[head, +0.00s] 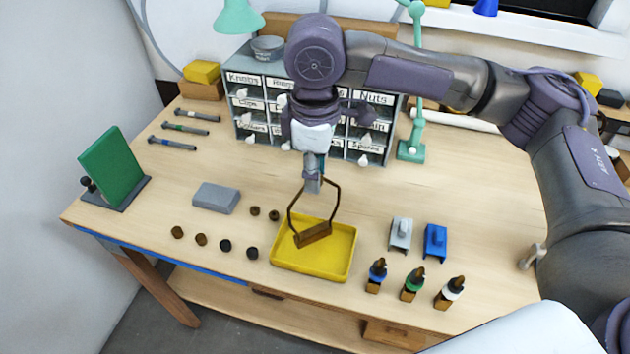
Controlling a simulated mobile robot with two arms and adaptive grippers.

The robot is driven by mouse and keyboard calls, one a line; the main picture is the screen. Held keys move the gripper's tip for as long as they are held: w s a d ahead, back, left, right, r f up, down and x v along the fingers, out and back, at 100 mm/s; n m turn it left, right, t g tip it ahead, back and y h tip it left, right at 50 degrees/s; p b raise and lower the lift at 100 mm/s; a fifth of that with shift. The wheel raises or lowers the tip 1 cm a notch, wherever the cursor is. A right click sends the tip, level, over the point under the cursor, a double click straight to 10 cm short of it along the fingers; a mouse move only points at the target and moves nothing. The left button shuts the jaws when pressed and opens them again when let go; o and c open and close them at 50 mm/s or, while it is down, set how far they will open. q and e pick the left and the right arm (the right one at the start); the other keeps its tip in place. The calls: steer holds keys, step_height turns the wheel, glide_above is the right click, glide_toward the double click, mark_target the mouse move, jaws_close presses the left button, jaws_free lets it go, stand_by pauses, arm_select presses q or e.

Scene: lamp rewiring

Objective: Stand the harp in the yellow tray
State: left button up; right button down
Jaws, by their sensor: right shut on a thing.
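The harp (291,208) is a thin brown wire loop with a brown block-like foot (313,235). It is upright and a little tilted. My right gripper (312,182) is shut on the top of the harp and points down. The harp's foot shows over the floor of the yellow tray (343,268); I cannot tell whether it touches the tray. The tray is shallow and sits near the table's front edge, with nothing else seen in it. My left gripper is not in view.
Several small dark knobs (225,245) lie left of the tray, near a grey block (215,197). Grey (400,234) and blue (435,242) parts and several small bottles (412,285) stand to its right. A labelled drawer cabinet (247,105) and teal lamp (411,150) stand behind.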

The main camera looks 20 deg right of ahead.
steer(key=shift+f+p, duration=0.35)
steer(key=shift+f, duration=1.4)
steer(key=c, duration=0.9)
jaws_free()
steer(key=shift+s+f, duration=0.1)
steer(key=shift+o, duration=0.2)
step_height(320, 180, up, 12)
steer(key=shift+r+b, duration=0.15)
steer(key=shift+b, duration=0.7)
